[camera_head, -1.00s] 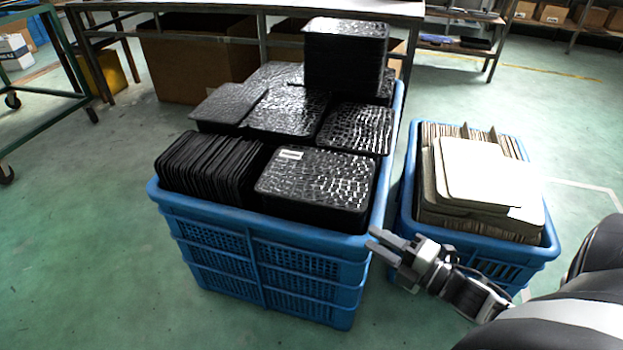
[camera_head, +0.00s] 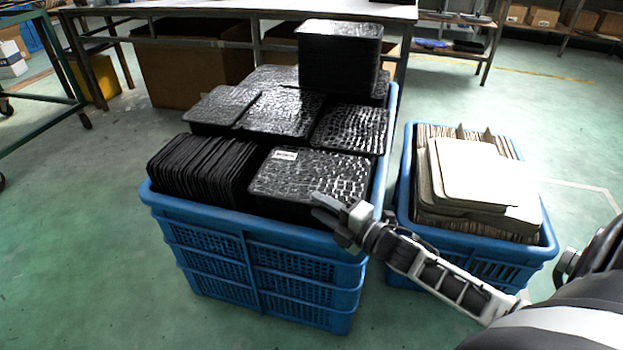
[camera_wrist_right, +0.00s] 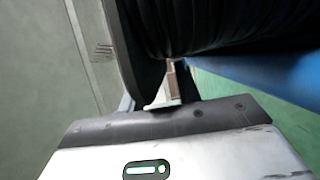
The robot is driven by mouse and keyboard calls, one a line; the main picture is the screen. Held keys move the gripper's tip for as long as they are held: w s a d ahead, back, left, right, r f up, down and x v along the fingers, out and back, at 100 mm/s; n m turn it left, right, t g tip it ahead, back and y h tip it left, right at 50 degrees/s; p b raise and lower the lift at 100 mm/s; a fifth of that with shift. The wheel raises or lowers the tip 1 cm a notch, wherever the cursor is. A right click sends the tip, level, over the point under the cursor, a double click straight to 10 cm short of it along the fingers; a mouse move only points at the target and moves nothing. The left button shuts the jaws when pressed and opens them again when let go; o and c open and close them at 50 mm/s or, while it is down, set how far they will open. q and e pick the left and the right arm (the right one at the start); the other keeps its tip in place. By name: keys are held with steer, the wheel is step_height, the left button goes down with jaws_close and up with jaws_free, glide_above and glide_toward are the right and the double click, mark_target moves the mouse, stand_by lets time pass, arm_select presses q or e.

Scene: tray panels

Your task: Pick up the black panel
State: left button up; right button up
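Black panels stand on edge in a tight row (camera_head: 202,170) at the front left of the large blue crate (camera_head: 250,225). A stack of flat black panels with a white label (camera_head: 310,175) lies to the right of that row. My right gripper (camera_head: 322,203) is over the crate's front right part, at the near right corner of the labelled stack. Its fingers look apart. In the right wrist view black panel edges (camera_wrist_right: 225,22) fill the top, close to the fingers (camera_wrist_right: 152,95); whether they touch is unclear. My left gripper is out of view.
More black stacks fill the crate's back, with a taller one (camera_head: 340,55) at the rear right. A smaller blue crate (camera_head: 490,255) with brown and cream sheets (camera_head: 470,175) stands to the right. A table (camera_head: 240,14) is behind.

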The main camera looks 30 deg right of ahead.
jaws_close()
